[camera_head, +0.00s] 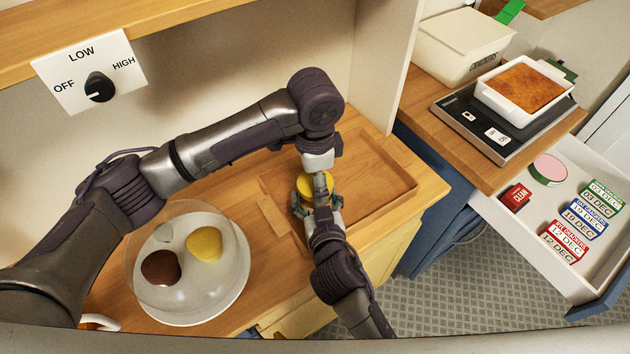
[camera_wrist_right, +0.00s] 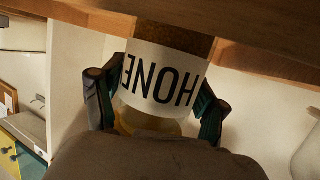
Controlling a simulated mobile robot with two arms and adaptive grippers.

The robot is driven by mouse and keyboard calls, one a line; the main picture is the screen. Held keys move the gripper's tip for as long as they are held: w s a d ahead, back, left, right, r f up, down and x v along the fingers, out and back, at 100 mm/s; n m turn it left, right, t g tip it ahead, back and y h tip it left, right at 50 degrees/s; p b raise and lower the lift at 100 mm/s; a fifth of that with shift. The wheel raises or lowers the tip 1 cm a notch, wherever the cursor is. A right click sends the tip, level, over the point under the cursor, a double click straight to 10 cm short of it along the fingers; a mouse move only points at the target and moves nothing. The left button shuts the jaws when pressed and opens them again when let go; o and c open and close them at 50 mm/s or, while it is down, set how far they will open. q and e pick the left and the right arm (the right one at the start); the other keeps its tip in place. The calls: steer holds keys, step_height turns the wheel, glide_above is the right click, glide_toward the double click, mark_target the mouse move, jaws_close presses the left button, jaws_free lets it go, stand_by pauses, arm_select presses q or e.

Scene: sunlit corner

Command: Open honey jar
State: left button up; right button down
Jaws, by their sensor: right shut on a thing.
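The honey jar (camera_head: 303,187) has a yellow lid and stands in the recessed wooden tray on the counter in the head view. In the right wrist view the jar (camera_wrist_right: 165,80) appears upside down, with a white label reading "HONE" and part of its yellow lid (camera_wrist_right: 150,122) below. My right gripper (camera_head: 316,204) reaches in from the front and is shut around the jar's sides. My left gripper (camera_head: 319,178) points down from above at the lid. Its fingers are mostly hidden, so I cannot see whether they touch the lid.
A glass dome on a white plate (camera_head: 178,318) covers several rounded items, left of the jar. A dial panel (camera_head: 78,72) is on the wall. To the right are a scale (camera_head: 455,115) with a baking dish (camera_head: 500,105), a crackers box (camera_head: 440,50) and an open drawer (camera_head: 500,225).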

arm_select(q)
steer(key=shift+r, duration=0.55)
steer(key=shift+r, duration=0.1)
steer(key=shift+r, duration=1.9)
arm_select(e)
jaws_free()
steer(key=shift+s, duration=0.1)
steer(key=v, duration=1.2)
